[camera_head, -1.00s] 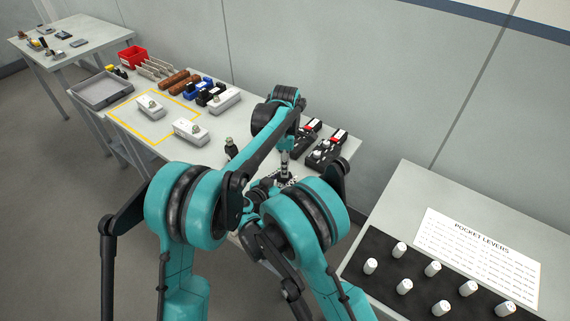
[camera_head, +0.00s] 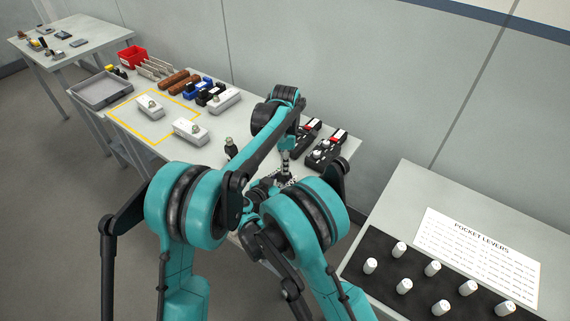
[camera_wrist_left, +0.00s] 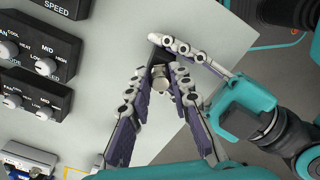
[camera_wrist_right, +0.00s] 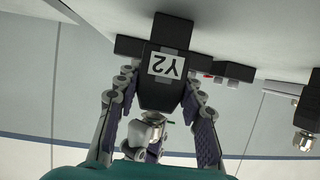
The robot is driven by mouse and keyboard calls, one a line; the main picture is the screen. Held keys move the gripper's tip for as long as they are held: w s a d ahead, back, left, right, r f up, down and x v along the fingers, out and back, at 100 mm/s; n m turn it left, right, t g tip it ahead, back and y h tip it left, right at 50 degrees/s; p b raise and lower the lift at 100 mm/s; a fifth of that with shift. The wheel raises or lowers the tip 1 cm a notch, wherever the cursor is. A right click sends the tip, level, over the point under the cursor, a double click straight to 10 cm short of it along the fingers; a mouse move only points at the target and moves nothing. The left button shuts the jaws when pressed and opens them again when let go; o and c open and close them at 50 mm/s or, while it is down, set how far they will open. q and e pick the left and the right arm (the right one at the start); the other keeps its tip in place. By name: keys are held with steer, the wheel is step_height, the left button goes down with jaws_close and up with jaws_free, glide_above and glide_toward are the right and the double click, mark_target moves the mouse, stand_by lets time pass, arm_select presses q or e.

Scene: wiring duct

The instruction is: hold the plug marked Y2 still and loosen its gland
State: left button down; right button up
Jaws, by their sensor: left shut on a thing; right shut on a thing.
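The black plug (camera_wrist_right: 160,92) carries a white Y2 label and appears upside down in the right wrist view. My right gripper (camera_wrist_right: 160,88) is shut on its body, one finger on each side. In the left wrist view my left gripper (camera_wrist_left: 160,80) points at the plug from above, its fingers closed around the pale metal gland (camera_wrist_left: 161,86). The right gripper's fingers (camera_wrist_left: 185,50) reach in there from the right. In the head view the left gripper (camera_head: 284,166) points down at the table; my arms hide the plug and most of the right gripper.
Black control boxes with knobs (camera_wrist_left: 45,55) stand close beside the plug. Another dark plug (camera_head: 231,148) stands to the left on the table. White boxes (camera_head: 190,131) sit farther left, near a yellow outline. A side table (camera_head: 420,185) holds white levers.

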arm_select(q)
steer(key=c, duration=1.4)
jaws_free()
steer(key=shift+c, duration=0.2)
steer(key=m, duration=0.3)
steer(key=shift+o, duration=0.2)
steer(key=o, duration=0.5)
steer(key=shift+r, duration=0.1)
step_height(320, 180, up, 12)
steer(key=shift+f, duration=0.1)
